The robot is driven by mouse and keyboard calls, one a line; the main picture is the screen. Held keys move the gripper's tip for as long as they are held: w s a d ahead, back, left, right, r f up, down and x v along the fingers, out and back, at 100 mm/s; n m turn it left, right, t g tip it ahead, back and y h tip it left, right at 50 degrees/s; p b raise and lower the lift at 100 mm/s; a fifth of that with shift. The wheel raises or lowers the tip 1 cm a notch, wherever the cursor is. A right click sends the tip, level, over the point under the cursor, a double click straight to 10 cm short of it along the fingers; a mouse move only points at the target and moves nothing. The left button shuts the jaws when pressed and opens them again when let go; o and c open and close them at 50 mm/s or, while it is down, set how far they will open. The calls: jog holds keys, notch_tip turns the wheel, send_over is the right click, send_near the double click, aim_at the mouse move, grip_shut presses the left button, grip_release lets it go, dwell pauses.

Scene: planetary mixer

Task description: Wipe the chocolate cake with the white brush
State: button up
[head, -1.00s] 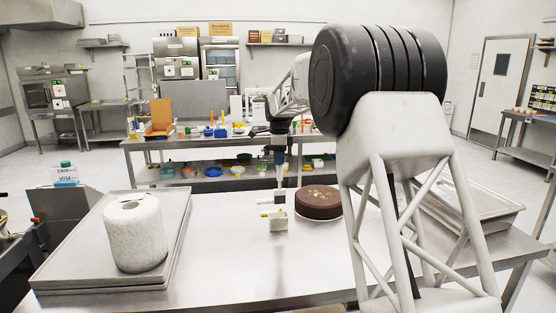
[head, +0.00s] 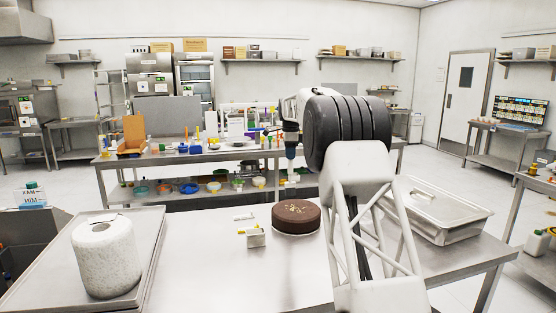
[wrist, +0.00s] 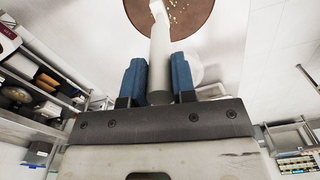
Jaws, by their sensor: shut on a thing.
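The round brown chocolate cake (head: 297,220), with pale flecks on top, sits on the steel table. It also shows at the top of the wrist view (wrist: 190,22). My gripper (head: 290,163) is above the cake, pointing down. In the wrist view its blue fingers (wrist: 158,82) are shut on the white handle of the brush (wrist: 160,55). The brush's far end overlaps the cake in that view. In the head view the brush (head: 291,188) hangs below the fingers. I cannot tell whether its tip touches the cake.
A speckled white roll (head: 106,256) stands on a steel tray (head: 30,290) at the left. A lidded metal pan (head: 440,212) is at the right. The table's front middle is clear.

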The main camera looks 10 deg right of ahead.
jog(key=w+d, duration=0.3)
jog(key=d, duration=0.6)
jog(key=shift+r, duration=0.35)
jog(key=shift+w+f, duration=0.1)
